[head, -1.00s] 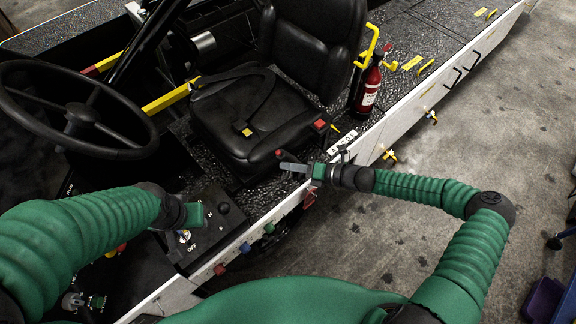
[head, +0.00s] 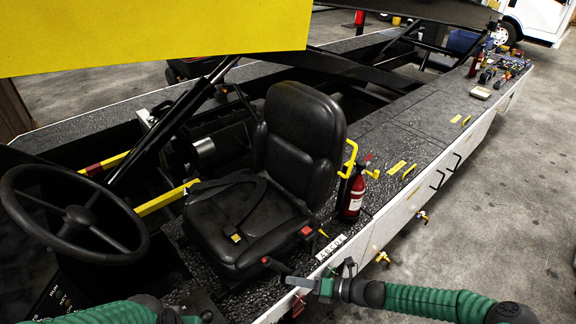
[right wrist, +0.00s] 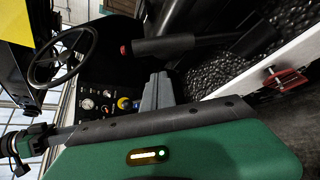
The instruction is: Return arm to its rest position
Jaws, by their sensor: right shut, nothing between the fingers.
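My right gripper (head: 298,282) is at the lower middle of the head view, with its arm coming in from the right. It is shut and empty, beside the seat's near side at the white side edge of the loader. A black lever with a red tip (head: 266,261) is close by; I cannot tell whether they touch. In the right wrist view the grey fingers (right wrist: 157,92) are together, below the black lever (right wrist: 163,46). My left arm shows only at the bottom left of the head view, mostly cut off, and its jaws cannot be made out.
The black seat (head: 255,200), steering wheel (head: 75,215) and red fire extinguisher (head: 354,195) stand near my arms. A yellow panel (head: 150,35) hangs across the upper left. Bare concrete floor (head: 490,220) lies to the right of the loader.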

